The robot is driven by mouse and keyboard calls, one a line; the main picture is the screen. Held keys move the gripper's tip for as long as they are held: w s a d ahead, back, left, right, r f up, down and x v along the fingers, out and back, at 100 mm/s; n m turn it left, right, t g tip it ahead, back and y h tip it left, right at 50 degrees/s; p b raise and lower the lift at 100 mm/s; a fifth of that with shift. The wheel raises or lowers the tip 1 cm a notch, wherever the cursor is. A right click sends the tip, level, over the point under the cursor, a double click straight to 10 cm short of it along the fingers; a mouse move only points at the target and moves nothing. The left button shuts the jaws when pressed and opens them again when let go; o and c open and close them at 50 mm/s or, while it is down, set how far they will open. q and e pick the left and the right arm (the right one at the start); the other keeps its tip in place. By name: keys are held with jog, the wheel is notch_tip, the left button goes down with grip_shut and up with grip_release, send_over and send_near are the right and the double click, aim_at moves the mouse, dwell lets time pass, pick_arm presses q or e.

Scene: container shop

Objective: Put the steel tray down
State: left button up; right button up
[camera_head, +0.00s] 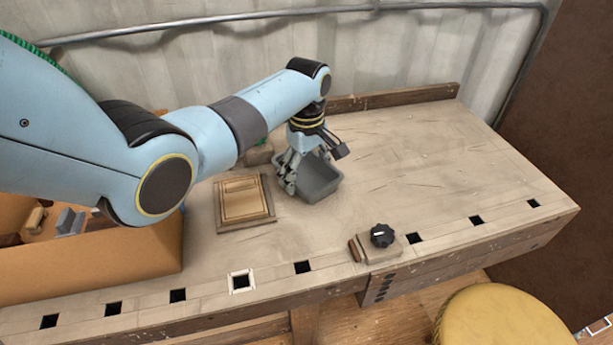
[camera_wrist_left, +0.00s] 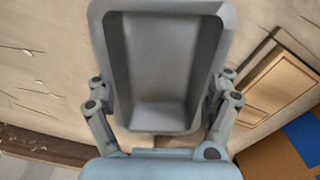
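The steel tray (camera_head: 322,182) is a grey, empty, open box with sloping walls over the bench, right of a framed wooden panel. It fills the upper middle of the left wrist view (camera_wrist_left: 160,65). My left gripper (camera_head: 291,170) reaches down to it from above. In the left wrist view its fingers lie against the two long side walls, one on each side, so it is shut on the tray. I cannot tell whether the tray's underside touches the bench. My right gripper is not in view.
The wooden bench (camera_head: 420,170) is clear right of the tray. The wooden panel (camera_head: 244,200) lies left of it. A black knob (camera_head: 382,235) stands near the front edge, and a cardboard box (camera_head: 120,262) holds several items at left. A yellow stool (camera_head: 500,318) stands below.

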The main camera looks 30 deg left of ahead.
pick_arm(q)
jog(key=c, duration=0.7)
jog(key=shift+o, duration=0.2)
